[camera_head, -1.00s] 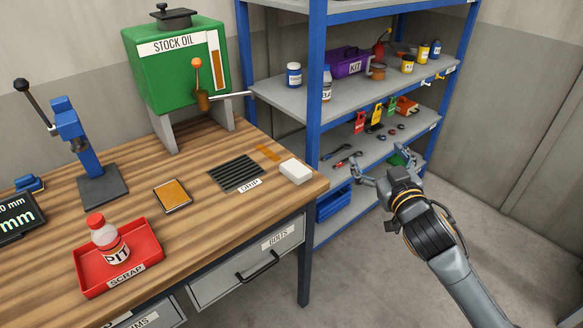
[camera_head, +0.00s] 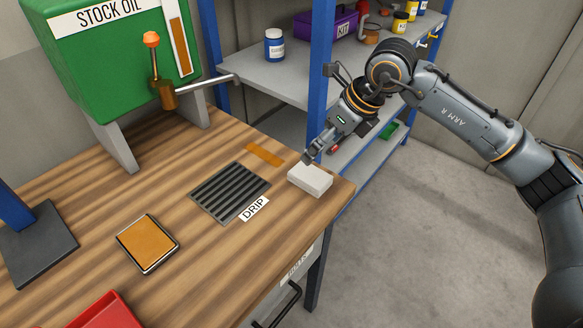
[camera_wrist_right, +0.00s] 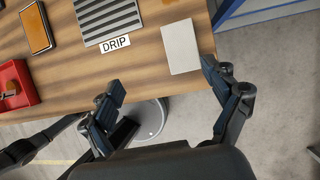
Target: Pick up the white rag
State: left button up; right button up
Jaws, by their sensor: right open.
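The white rag (camera_head: 310,179) is a flat, pale folded block lying on the wooden bench near its right corner. It also shows in the right wrist view (camera_wrist_right: 182,47), lying ahead of the fingers. My right gripper (camera_head: 318,146) is above and close behind the rag in the head view. In the right wrist view my right gripper (camera_wrist_right: 164,79) has its two fingers spread wide with nothing between them. The rag appears just beyond the fingertips, nearer the right finger. I cannot tell whether a finger touches it. My left gripper is out of view.
A dark drip grate (camera_head: 230,191) lies left of the rag, with an orange strip (camera_head: 264,154) behind. An orange pad (camera_head: 147,243) and red tray (camera_head: 104,312) are further left. A blue shelf post (camera_head: 318,60) stands close behind the gripper. Open floor is on the right.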

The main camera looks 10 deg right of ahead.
jog(key=d+h, duration=0.1)
jog(key=d, duration=0.1)
jog(key=p, duration=0.2)
send_over(312, 175)
jog(key=s, duration=0.2)
jog(key=f, duration=0.7)
jog(key=shift+w+d+f, duration=0.1)
jog(key=shift+w+d, duration=0.05)
jog(key=shift+d, duration=0.2)
jog(key=shift+w+f, duration=0.15)
jog(key=shift+f, duration=0.15)
jog(key=shift+w+a+f+p, duration=0.1)
jog(key=shift+f+p, duration=0.25)
jog(key=shift+f, duration=0.25)
jog(key=x, duration=0.1)
jog(key=p+x, duration=0.1)
jog(key=x, duration=0.2)
jog(key=shift+d, duration=0.25)
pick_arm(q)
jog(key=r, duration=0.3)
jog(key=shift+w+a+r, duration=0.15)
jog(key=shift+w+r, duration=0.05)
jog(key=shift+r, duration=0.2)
pick_arm(e)
jog(key=shift+f, duration=0.15)
